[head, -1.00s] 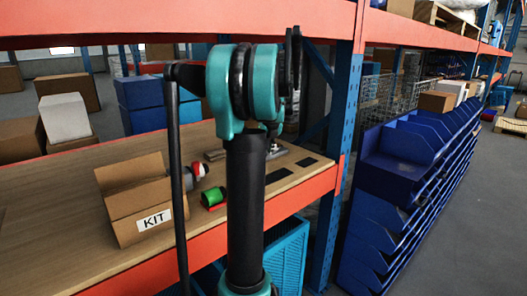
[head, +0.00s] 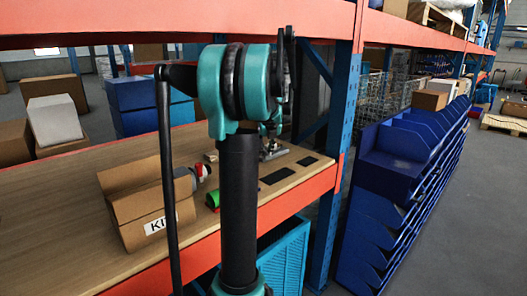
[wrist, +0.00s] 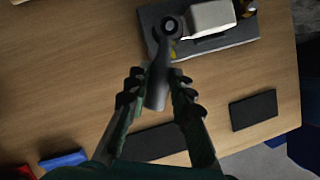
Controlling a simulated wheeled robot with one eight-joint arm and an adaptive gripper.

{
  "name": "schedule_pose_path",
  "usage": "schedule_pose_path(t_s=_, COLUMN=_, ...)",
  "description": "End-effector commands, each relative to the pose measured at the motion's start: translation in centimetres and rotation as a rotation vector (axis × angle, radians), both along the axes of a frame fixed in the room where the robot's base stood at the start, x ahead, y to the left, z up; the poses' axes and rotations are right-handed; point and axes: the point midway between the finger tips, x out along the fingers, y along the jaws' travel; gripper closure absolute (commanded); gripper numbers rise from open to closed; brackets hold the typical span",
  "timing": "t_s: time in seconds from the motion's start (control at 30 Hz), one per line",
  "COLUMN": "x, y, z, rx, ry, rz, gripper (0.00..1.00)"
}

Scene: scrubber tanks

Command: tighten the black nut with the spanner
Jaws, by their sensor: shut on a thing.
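My gripper (wrist: 157,92) is shut on the handle of a grey spanner (wrist: 158,82), with a finger on each side. The spanner's ring end (wrist: 161,50) points away from my gripper, over a dark grey plate. A round dark-centred piece, likely the black nut (wrist: 170,27), shows at that end. I cannot tell how fully the ring sits around it. In the head view my gripper (head: 270,129) is mostly hidden behind my arm, low over the wooden bench by the metal fixture (head: 273,151).
A pale block (wrist: 211,17) stands on the plate, right of the spanner head. Flat black pads (wrist: 253,110) lie on the bench. A KIT carton (head: 140,190) and a green piece (head: 212,198) are to the left. A blue rack post (head: 349,130) stands at right.

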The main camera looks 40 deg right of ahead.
Motion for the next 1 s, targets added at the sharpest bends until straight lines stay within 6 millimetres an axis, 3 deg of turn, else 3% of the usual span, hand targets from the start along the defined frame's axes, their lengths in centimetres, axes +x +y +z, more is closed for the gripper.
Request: schedule_pose_path(t_s=1.0, x=-0.7, y=-1.3, z=0.1, rx=0.000, ry=0.000, rz=0.116, gripper=1.00)
